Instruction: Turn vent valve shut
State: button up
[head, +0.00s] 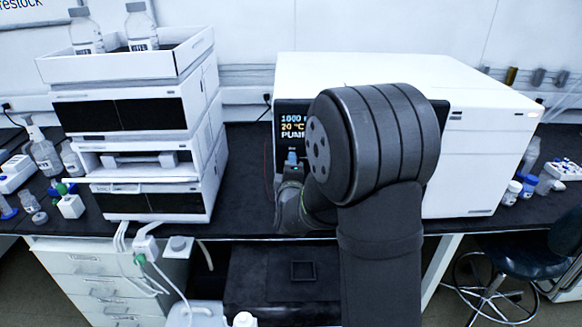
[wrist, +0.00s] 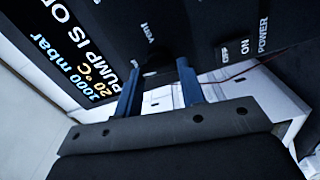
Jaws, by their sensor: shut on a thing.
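In the wrist view, my gripper (wrist: 158,72) has its two blue fingers against the dark front panel (wrist: 195,28) of the white instrument, just beside the printed word "vent". The fingers stand apart and are shut on the vent valve, a small dark part (wrist: 150,74) between the tips. The valve is mostly hidden and dark on dark, so its angle cannot be told. In the head view, my gripper (head: 291,160) reaches the panel just below the lit display (head: 293,125), and my arm covers the valve.
The display (wrist: 82,62) reads 1000 mbar and 20 °C, with the pump line cut off. A power switch (wrist: 235,50) marked OFF and ON is right of my fingers. A white stack (head: 150,130) with bottles on top stands left. Dark bench (head: 248,160) between is clear.

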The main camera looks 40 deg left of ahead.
jog(key=shift+n, duration=0.6)
jog(key=shift+f, duration=0.1)
jog(key=o, duration=1)
jog(key=v, duration=1.7)
jog(key=shift+s+d, duration=0.15)
jog(key=shift+s, duration=0.05)
